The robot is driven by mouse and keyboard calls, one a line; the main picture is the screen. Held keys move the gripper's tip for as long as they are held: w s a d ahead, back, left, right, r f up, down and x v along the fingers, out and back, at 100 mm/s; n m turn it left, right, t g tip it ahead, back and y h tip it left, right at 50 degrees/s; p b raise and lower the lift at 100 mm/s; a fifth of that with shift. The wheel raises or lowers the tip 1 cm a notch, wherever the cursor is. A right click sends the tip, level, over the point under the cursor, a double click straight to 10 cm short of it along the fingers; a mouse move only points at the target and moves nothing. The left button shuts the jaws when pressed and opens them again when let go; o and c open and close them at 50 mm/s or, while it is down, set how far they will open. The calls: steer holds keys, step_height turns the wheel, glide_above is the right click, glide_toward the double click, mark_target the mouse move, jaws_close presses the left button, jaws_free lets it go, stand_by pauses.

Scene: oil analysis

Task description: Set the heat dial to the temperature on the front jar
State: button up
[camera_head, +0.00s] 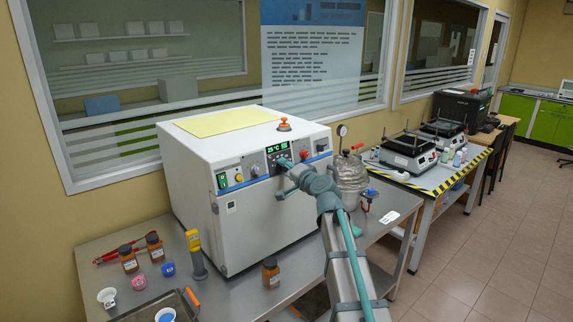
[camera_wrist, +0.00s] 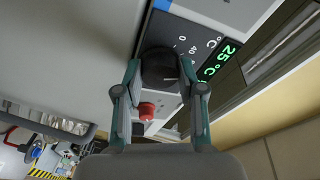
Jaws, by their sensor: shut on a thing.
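The heat dial (camera_wrist: 159,62) is a black round knob on the dark panel of a white machine (camera_head: 245,205). In the wrist view the marks 0 and 40 show beside it. A green display (camera_wrist: 217,62) reads 25 °C. My gripper (camera_wrist: 160,76) has one finger on each side of the dial and is shut on it; it also shows at the panel in the head view (camera_head: 286,166), hiding the dial there. A brown jar (camera_head: 271,274) stands in front of the machine; its label is too small to read. Two more brown jars (camera_head: 129,261) (camera_head: 154,248) stand at left.
A red button (camera_wrist: 147,110) sits close by the dial. A metal vessel with a gauge (camera_head: 351,178) stands right of the machine. A yellow-handled tool (camera_head: 195,252), small cups (camera_head: 107,296) and a tray (camera_head: 186,303) occupy the bench's left front.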

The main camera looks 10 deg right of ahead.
steer(key=shift+m, duration=0.5)
steer(key=o, duration=1.1)
steer(key=shift+o, duration=0.2)
steer(key=v, duration=1.2)
steer(key=shift+a, duration=0.1)
